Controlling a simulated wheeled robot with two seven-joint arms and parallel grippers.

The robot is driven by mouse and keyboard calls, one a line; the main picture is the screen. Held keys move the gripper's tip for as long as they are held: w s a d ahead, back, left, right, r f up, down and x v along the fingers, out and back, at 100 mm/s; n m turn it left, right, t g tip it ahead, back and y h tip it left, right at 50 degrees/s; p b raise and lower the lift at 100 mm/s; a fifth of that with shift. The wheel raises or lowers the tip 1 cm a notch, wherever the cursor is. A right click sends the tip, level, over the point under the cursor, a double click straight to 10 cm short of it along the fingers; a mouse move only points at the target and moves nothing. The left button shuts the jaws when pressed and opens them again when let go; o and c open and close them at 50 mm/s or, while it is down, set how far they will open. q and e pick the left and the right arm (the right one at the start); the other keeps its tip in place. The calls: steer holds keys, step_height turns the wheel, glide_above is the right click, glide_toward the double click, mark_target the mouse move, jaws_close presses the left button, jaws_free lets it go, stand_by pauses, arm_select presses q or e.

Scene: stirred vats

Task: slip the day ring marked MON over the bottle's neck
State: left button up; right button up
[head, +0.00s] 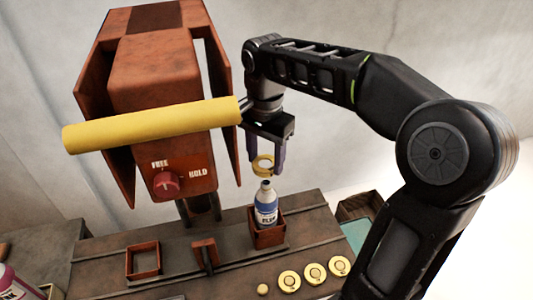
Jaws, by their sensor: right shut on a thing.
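My right gripper (264,160) comes down from the upper right and is shut on a pale yellow ring (263,163). The lettering on the held ring is too small to read. The ring is just above the bottle's neck and appears apart from it. The bottle (266,207) is white with a blue label and stands upright in a small red square holder (268,234) on the bench. Several similar yellow discs or rings (315,272) lie in a row at the front right of the bench; their marks cannot be read. My left gripper is not in view.
A red machine (160,80) with a long yellow bar (150,125) and a FREE/HOLD knob (166,184) stands behind, left of the gripper. An empty square frame (142,261) and a red upright piece (205,254) are on the bench (105,272). A pink bottle (14,284) is at lower left.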

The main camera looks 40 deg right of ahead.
mark_target(266, 182)
steer(key=shift+s+f, duration=0.1)
steer(key=shift+f, duration=1.75)
steer(key=shift+f+b, duration=2)
steer(key=shift+f, duration=0.65)
steer(key=o, duration=1.4)
